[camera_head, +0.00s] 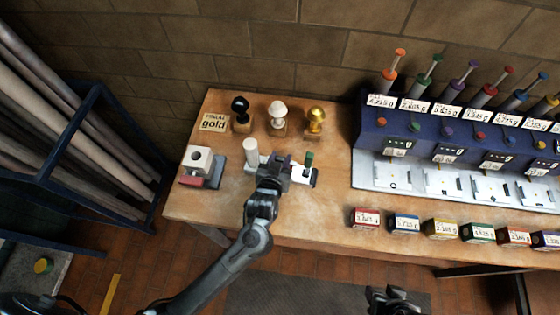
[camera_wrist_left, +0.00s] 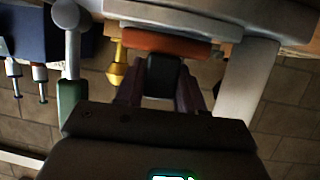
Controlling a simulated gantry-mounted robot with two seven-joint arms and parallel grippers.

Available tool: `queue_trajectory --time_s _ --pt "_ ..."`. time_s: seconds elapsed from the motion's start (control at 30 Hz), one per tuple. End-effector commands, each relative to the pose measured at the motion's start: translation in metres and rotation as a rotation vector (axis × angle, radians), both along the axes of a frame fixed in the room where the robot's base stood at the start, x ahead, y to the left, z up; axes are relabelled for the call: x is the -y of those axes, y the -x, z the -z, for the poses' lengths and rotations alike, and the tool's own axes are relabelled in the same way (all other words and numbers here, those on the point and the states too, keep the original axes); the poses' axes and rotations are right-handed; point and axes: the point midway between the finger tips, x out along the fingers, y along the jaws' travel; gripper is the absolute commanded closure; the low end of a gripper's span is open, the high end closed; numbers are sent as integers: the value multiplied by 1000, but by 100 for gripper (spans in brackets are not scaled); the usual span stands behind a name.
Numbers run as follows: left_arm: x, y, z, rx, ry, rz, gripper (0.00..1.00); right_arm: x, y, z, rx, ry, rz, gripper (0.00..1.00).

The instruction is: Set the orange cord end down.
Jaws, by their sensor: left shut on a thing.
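My left gripper (camera_head: 276,164) is over the middle of the wooden table, between a pale upright cylinder (camera_head: 251,151) and a small white device with a green knob (camera_head: 309,158). In the left wrist view its dark fingers (camera_wrist_left: 161,88) are shut on a dark block (camera_wrist_left: 163,76). An orange piece (camera_wrist_left: 165,42) lies just beyond the block at the fingertips; I take these for the orange cord end. I see no cord clearly, and the gripper hides the held thing in the head view. My right gripper (camera_head: 385,299) is at the bottom edge, away from the table, its jaws unclear.
Black, white and gold knobs (camera_head: 316,120) stand at the table's back beside a "gold" sign (camera_head: 214,122). A blue rack (camera_head: 450,133) with several coloured plungers fills the right. Several labelled boxes (camera_head: 366,217) line the front edge. Bare wood (camera_head: 215,210) lies front left.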

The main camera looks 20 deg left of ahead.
Motion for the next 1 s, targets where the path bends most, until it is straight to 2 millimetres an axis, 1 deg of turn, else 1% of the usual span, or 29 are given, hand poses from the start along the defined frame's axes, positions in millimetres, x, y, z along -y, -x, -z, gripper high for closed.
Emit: queue_trajectory --time_s 0.03,0.1,0.47,0.5,0.67,1.0 --pt "0 0 7 -1 -2 1 92 0 0 2 1 -1 1 49" --pt "0 0 10 0 -1 2 92 -1 0 2 1 -3 1 49" --pt "0 0 13 0 -1 1 92 -2 -1 2 2 -7 3 49" --pt "0 0 14 0 0 1 61 -2 -1 2 2 -7 3 49" --pt "0 0 13 0 0 1 37 -2 -1 2 2 -5 2 49" --pt "0 0 10 1 0 1 37 1 -1 1 3 4 -4 49"
